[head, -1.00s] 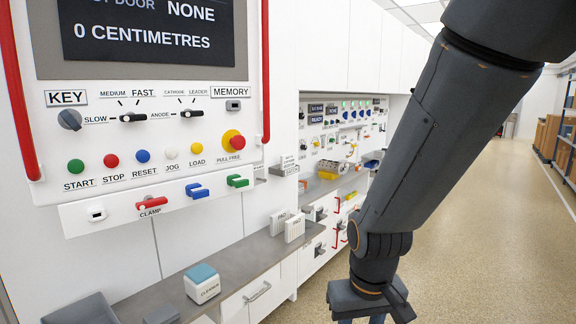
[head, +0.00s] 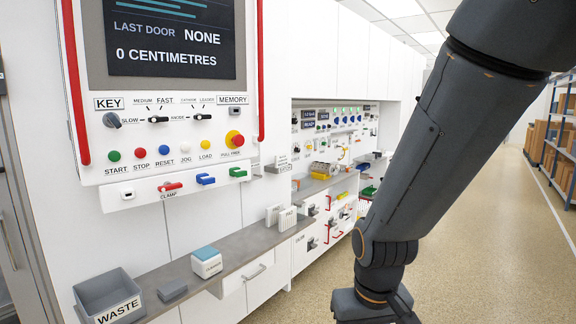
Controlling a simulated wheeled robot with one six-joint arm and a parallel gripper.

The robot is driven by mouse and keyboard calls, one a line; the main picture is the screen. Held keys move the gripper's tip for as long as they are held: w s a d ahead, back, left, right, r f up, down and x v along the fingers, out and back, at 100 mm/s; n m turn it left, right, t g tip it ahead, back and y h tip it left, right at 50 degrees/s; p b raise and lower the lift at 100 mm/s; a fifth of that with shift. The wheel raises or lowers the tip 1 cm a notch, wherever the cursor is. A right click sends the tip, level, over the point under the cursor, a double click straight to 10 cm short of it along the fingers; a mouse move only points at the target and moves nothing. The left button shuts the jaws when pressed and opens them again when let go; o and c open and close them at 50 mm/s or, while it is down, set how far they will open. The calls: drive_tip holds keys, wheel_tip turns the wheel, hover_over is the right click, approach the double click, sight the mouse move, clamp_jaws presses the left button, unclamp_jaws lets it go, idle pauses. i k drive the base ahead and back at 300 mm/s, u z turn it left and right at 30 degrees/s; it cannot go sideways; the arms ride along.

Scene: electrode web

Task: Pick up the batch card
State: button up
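I cannot make out a batch card for certain in the head view. A small white label or card-like piece (head: 283,162) stands by the right side of the control panel, but its print is too small to read. My gripper (head: 375,308) hangs at the bottom edge, right of the shelf and over the floor. Its fingers are cut off by the frame, so I cannot see whether they are open or hold anything.
The control panel (head: 185,128) has knobs, coloured buttons and a clamp handle. The grey shelf below bears a waste bin (head: 108,296), a grey block (head: 172,291), a cleaner block (head: 206,262) and white pads (head: 287,219). Equipment bays lie beyond. The aisle floor (head: 480,210) is clear.

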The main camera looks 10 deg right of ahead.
sight(280, 160)
drive_tip(key=z, duration=0.6)
drive_tip(key=i, duration=1.2)
drive_tip(key=z, duration=0.35)
drive_tip(key=i, duration=1.3)
drive_tip(key=u, duration=1)
drive_tip(key=i, duration=0.75)
drive_tip(key=u, duration=0.85)
